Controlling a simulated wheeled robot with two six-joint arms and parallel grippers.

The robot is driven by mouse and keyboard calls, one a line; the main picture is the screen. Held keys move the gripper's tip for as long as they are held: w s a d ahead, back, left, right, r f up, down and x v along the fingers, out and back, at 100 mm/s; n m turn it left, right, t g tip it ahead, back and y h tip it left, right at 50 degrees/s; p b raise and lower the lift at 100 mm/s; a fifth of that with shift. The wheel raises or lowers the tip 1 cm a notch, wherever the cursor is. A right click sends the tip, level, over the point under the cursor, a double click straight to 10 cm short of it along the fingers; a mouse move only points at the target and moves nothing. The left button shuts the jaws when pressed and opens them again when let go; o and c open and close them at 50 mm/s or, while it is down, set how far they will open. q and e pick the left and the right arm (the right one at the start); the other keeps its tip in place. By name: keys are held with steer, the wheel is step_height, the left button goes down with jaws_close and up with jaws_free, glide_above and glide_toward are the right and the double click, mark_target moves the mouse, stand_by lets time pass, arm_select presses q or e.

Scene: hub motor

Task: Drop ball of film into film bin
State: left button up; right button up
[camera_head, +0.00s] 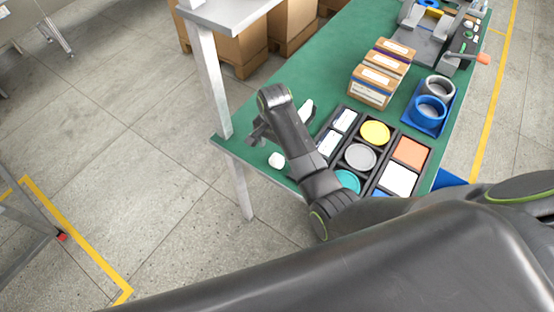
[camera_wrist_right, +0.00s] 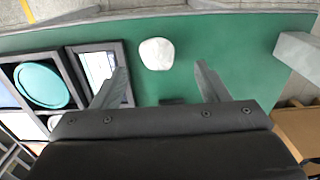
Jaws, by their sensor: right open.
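The ball of film (camera_head: 277,160) is a small white lump on the green table near its left corner. It also shows in the right wrist view (camera_wrist_right: 156,54), lying just past the fingertips, in line with the gap between them. My right gripper (camera_head: 258,132) is open and empty, close to the ball; its two spread fingers show in the wrist view (camera_wrist_right: 158,75). No contact with the ball is visible. My left gripper is out of view. I cannot make out a film bin for certain.
A black sectioned tray (camera_head: 380,146) with coloured discs and cards stands right of my gripper. Small boxes (camera_head: 372,85) and a blue holder with rings (camera_head: 430,118) stand farther back. A grey post (camera_head: 208,75) rises at the table's left edge.

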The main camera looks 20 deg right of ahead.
mark_target(277, 157)
steer(key=shift+f, duration=0.85)
steer(key=shift+d+f+p, duration=0.1)
steer(key=shift+f+p, duration=0.2)
steer(key=shift+f, duration=0.05)
steer(key=f, duration=0.3)
steer(key=shift+s+d+p, duration=0.15)
steer(key=shift+d+p, duration=0.05)
steer(key=shift+p, duration=0.1)
steer(key=shift+f, duration=0.6)
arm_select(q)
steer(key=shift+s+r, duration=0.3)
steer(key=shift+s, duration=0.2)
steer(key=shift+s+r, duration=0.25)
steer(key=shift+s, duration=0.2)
arm_select(e)
steer(key=c, duration=1)
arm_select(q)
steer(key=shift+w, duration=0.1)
arm_select(e)
steer(key=shift+c, duration=0.2)
